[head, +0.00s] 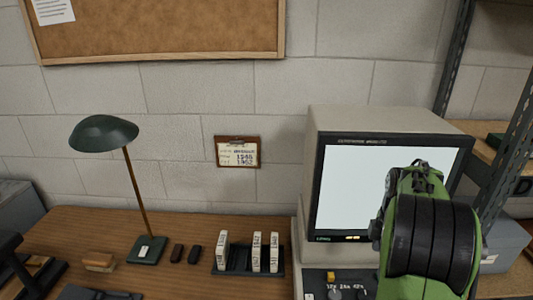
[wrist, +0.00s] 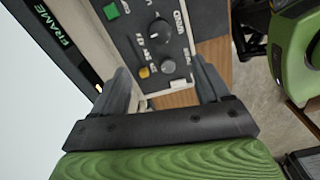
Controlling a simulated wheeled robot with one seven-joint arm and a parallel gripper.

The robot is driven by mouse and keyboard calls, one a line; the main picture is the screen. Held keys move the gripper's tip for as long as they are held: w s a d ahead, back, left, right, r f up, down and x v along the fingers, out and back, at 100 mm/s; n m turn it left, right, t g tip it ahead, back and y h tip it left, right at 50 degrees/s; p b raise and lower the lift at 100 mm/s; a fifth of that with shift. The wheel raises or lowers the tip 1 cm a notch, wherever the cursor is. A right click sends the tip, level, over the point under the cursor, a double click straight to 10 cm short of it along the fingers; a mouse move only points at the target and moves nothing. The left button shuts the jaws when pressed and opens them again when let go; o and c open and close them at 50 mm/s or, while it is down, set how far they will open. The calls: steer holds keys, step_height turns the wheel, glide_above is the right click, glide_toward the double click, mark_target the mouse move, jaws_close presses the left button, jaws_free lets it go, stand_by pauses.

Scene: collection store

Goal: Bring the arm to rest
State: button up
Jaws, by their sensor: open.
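My arm (head: 432,235), green with black bands, stands in front of the right part of the microfilm-style reader (head: 320,135). My gripper (wrist: 163,80) shows in the wrist view with its two grey fingers spread apart and nothing between them. It points at the reader's control panel (wrist: 150,42), which has knobs, a green button and a yellow button. I cannot tell whether the fingers touch the panel. In the head view the fingers are hidden behind the arm.
The wooden desk (head: 190,225) bears a green lamp (head: 103,133), a dark rack (head: 240,262) with several white boxes, a brush (head: 99,262) and two small dark items. A metal shelving unit (head: 505,140) stands close on the right. A corkboard (head: 160,25) hangs above.

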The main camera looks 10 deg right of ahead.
steer(key=s+a+r+m+t, duration=0.2)
steer(key=s+a+r+m, duration=0.15)
steer(key=a, duration=0.45)
steer(key=s+a+r+m+t, duration=0.1)
steer(key=s+a+r+m, duration=0.1)
steer(key=a+r, duration=0.4)
steer(key=s+a+f+m+t, duration=0.1)
steer(key=s+a+m+t, duration=0.1)
steer(key=s+a+m, duration=0.5)
steer(key=s+a, duration=0.2)
steer(key=s, duration=0.1)
steer(key=shift+s+a+f+t, duration=0.15)
steer(key=shift+s+f+t, duration=0.15)
steer(key=shift+s+f, duration=0.1)
steer(key=shift+r, duration=0.1)
